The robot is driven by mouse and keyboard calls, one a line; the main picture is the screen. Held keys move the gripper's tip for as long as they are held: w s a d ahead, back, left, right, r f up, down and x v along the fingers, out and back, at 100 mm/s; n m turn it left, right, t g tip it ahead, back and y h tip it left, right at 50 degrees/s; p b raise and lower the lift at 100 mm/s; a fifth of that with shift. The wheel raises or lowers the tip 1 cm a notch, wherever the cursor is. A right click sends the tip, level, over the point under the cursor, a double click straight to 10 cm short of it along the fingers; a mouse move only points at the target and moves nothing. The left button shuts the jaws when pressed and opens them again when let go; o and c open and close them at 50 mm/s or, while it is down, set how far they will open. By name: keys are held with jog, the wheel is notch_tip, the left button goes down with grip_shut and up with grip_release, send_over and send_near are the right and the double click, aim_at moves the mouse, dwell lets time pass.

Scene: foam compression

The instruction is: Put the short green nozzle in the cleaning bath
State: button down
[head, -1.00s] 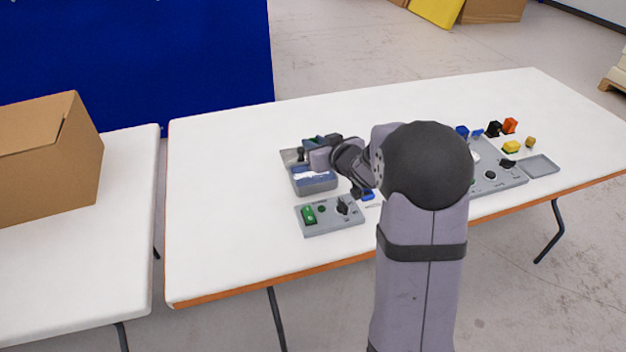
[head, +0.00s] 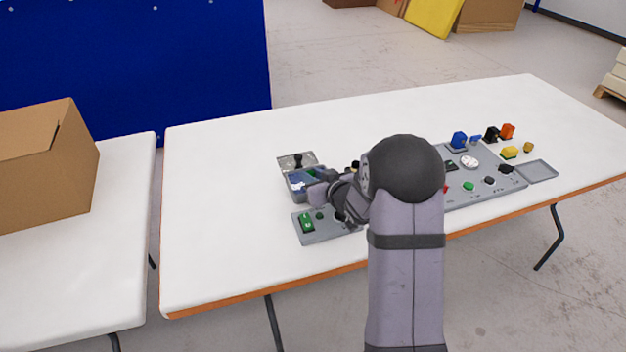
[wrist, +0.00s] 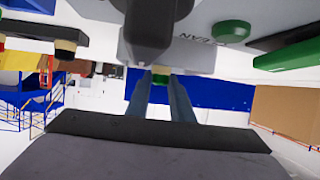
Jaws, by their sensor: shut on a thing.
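The cleaning bath (head: 297,196) is a grey open box with blue liquid, left of the table's middle. My gripper (head: 316,184) reaches to its right side, low over the opening. In the wrist view my gripper (wrist: 163,92) shows two grey-blue fingers close together, shut on a small green piece, the short green nozzle (wrist: 160,77). A green spot at the bath in the head view looks like this nozzle (head: 311,174). My wrist partly hides the bath, and I cannot tell whether the nozzle is above the liquid or in it.
A grey control box (head: 318,234) with a green switch (head: 306,222) and a dark knob stands in front of the bath. A grey panel (head: 480,188) with knobs, coloured blocks and a small tray (head: 537,171) lie to the right. The table's left part is clear.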

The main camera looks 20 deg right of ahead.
jog(key=shift+f, duration=0.6)
jog(key=shift+f, duration=0.15)
jog(key=c, duration=1.6)
grip_release()
jog(key=shift+o, duration=0.2)
jog(key=shift+s+r, duration=0.15)
jog(key=shift+r, duration=0.1)
jog(key=v, duration=1.1)
jog(key=shift+s+d+r, duration=0.15)
jog(key=shift+s, duration=0.15)
